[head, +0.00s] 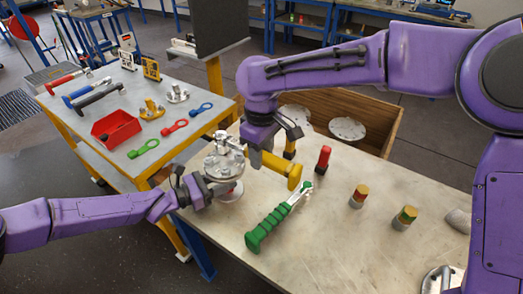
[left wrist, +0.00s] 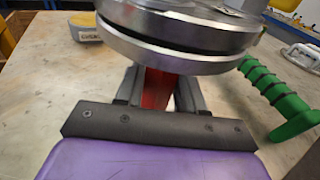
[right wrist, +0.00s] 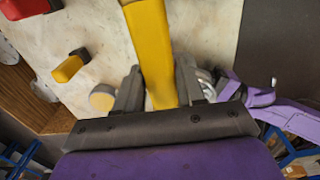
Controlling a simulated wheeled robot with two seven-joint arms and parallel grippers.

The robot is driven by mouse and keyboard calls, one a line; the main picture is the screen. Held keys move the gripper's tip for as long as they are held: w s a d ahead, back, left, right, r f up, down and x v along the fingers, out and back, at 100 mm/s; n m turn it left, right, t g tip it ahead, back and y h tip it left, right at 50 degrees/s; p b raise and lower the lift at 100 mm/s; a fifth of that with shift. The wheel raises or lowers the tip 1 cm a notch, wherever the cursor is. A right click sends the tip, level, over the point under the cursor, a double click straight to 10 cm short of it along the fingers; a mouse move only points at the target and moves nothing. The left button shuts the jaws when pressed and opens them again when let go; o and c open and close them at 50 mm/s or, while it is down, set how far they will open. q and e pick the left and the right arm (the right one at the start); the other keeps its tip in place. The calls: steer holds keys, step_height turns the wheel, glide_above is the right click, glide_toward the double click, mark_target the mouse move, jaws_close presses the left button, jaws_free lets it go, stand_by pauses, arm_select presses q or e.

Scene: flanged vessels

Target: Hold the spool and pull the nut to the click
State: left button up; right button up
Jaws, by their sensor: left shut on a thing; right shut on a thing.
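The flanged metal spool (head: 224,166) stands on the near table in the head view. Its stacked round flanges (left wrist: 180,40) fill the top of the left wrist view. My left gripper (head: 208,188) is at its side, below the flanges, shut on a red part (left wrist: 157,88) that looks like the spool's neck. My right gripper (head: 257,154) is just right of the spool, shut on a yellow-handled tool (head: 282,168). The yellow bar (right wrist: 150,45) passes between its fingers in the right wrist view. The nut and the tool's working end are hidden or too small to tell.
A green-handled wrench (head: 268,222) lies in front of the right gripper. A red-topped piece (head: 323,158) and two banded stubs (head: 358,196) (head: 405,217) stand to the right. A wooden crate (head: 380,108) is behind. The side table holds a red bin (head: 115,130) and tools.

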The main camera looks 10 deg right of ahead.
steer(key=shift+s+a+m, duration=0.35)
steer(key=shift+a+m, duration=0.1)
steer(key=shift+m, duration=0.05)
steer(key=shift+r, duration=2.55)
arm_select(q)
steer(key=o, duration=1)
steer(key=v, duration=1.1)
steer(key=shift+w, duration=0.15)
steer(key=shift+s+a, duration=0.2)
steer(key=shift+a, duration=0.25)
steer(key=shift+s, duration=0.1)
